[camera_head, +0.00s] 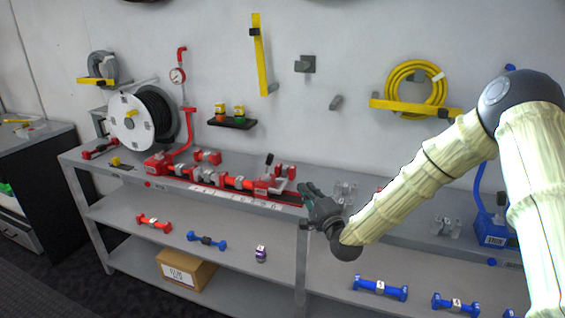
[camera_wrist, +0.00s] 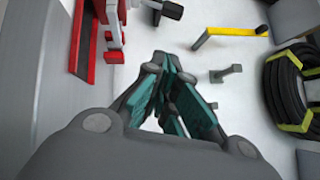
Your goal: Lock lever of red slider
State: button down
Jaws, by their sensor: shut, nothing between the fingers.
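The red slider (camera_head: 268,184) sits at the right part of the red pipe assembly on the bench top. Its lever, with a black knob (camera_head: 269,159), stands up and tilts slightly. In the wrist view the red slider (camera_wrist: 112,30) is at the top left, and the black lever knob (camera_wrist: 172,9) shows at the top edge. My gripper (camera_head: 306,189) is just right of the slider, apart from it. In the wrist view my gripper (camera_wrist: 160,60) has its fingertips together and nothing between them.
A yellow wall bracket (camera_wrist: 230,32) and a grey peg (camera_wrist: 226,73) show in the wrist view. The lower shelf (camera_head: 110,212) holds red and blue fittings.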

aim_at(269, 166)
jog(key=shift+w+a+r+p, duration=0.6)
jog(key=shift+w+a, duration=0.6)
jog(key=shift+w, duration=0.5)
jog(key=shift+w+a+r+p, duration=0.5)
jog(key=shift+w+a, duration=0.75)
jog(key=shift+w, duration=0.5)
jog(key=shift+w+a+r+p, duration=0.6)
jog(key=shift+w+a, duration=0.6)
jog(key=shift+w, duration=0.5)
jog(key=shift+d+r, duration=0.1)
jog(key=shift+r, duration=0.05)
